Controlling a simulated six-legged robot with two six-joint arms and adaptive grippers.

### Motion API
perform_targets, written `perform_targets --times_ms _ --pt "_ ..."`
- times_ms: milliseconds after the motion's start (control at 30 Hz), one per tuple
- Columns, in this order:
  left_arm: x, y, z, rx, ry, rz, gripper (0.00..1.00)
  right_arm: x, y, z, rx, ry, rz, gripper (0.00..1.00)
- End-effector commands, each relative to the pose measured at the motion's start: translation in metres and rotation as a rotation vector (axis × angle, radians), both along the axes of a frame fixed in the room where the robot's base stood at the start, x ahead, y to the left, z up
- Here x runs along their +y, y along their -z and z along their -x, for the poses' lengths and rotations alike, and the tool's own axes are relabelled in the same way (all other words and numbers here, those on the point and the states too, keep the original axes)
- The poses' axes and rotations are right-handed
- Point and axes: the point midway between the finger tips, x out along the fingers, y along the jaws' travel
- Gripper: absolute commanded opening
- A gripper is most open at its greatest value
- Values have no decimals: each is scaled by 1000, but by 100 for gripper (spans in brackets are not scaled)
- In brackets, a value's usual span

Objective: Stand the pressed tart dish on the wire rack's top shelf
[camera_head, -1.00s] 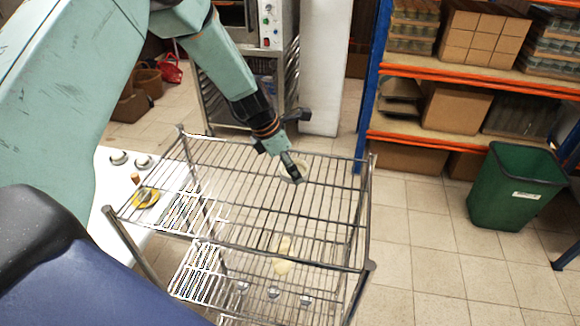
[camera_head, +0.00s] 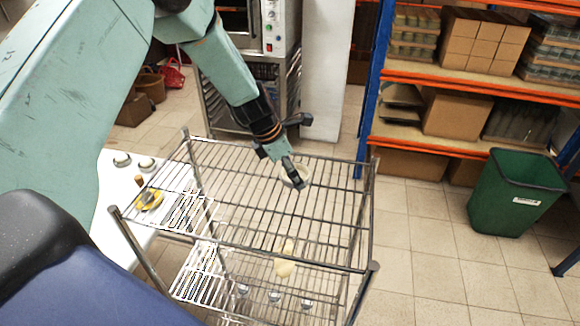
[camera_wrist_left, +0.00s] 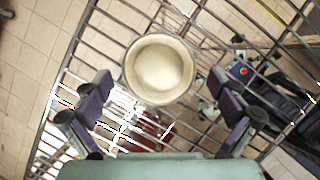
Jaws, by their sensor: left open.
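The tart dish, a round cream dish, shows in the left wrist view (camera_wrist_left: 159,69), seen from above with its inside facing up. In the head view the dish (camera_head: 304,173) appears to stand on the top shelf of the wire rack (camera_head: 240,240), near its far edge, partly hidden by my gripper. My left gripper (camera_head: 298,183) is over the dish. In the left wrist view its fingers (camera_wrist_left: 160,82) are spread open, one on each side of the dish with gaps between. My right gripper is not in view.
A pale lump (camera_head: 284,268) and several small pieces show on a lower shelf. A white table (camera_head: 112,205) with a yellow item (camera_head: 149,200) and round lids stands left of the rack. A green bin (camera_head: 515,190) and loaded shelving stand at right. Most of the top shelf is clear.

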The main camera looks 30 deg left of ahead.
Motion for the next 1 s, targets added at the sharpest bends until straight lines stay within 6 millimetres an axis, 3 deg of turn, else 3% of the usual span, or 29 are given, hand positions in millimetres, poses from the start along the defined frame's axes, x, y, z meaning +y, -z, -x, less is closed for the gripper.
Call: perform_targets --times_ms 167,467,600,800,1000 --pt "3 -17 2 -3 -1 2 96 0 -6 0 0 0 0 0" --pt "18 -75 20 -5 -1 4 96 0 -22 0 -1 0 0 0" --pt "24 -93 26 -4 0 3 96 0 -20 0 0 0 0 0" --pt "29 -111 33 -2 -1 2 96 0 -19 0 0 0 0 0" --pt "31 -116 35 0 -1 2 96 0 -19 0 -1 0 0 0"
